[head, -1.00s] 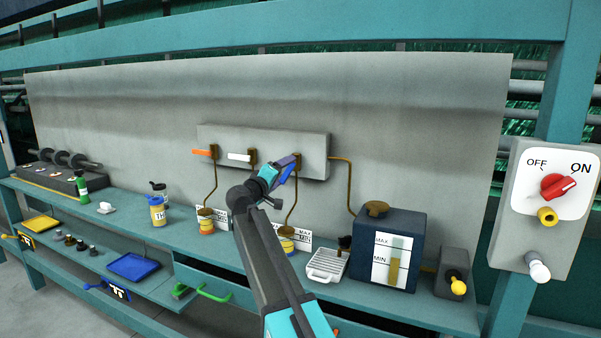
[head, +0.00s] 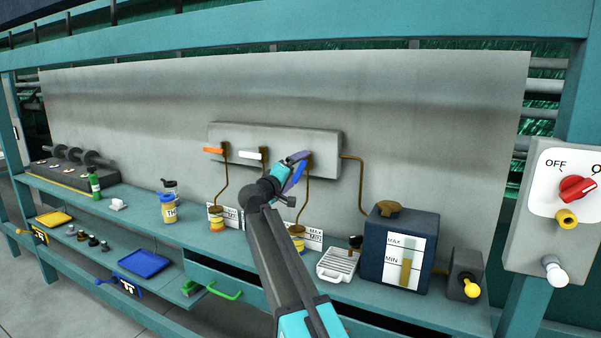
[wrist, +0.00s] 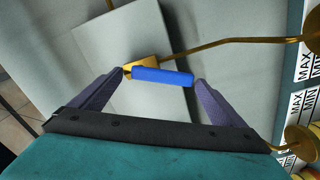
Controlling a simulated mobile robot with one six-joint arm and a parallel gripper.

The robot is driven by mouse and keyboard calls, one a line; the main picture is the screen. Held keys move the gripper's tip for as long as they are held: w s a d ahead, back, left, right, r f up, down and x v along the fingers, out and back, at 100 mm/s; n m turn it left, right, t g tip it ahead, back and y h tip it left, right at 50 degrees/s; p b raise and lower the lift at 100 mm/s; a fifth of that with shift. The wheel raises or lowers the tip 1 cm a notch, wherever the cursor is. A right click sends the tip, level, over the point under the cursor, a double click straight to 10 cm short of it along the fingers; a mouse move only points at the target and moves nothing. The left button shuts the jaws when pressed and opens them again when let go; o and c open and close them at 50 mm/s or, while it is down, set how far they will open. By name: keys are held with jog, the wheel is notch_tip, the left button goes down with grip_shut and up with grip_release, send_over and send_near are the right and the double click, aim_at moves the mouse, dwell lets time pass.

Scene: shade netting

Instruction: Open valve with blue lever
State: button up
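The blue lever (head: 293,178) is on the right valve of the grey wall panel (head: 328,142), partly hidden by my gripper in the head view. In the wrist view, the blue lever (wrist: 163,76) lies crosswise between my two fingertips, in front of its brass valve body (wrist: 142,68). My gripper (head: 298,157) is open at the lever, with one purple finger near each end of it in the wrist view (wrist: 161,78). I cannot tell whether either finger touches the lever.
An orange lever (head: 213,150) and a white lever (head: 251,155) are to the left on the panel. Brass pipes run down to yellow-banded pots (head: 217,224). A dark tank (head: 400,225) stands right on the teal shelf. A switch box (head: 560,210) is at far right.

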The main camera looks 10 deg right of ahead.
jog(key=shift+f, duration=0.1)
jog(key=shift+a, duration=0.1)
jog(key=b+v, duration=0.3)
jog(key=v, duration=1)
jog(key=shift+s+a, duration=0.15)
jog(key=shift+s, duration=0.1)
jog(key=shift+c, duration=0.6)
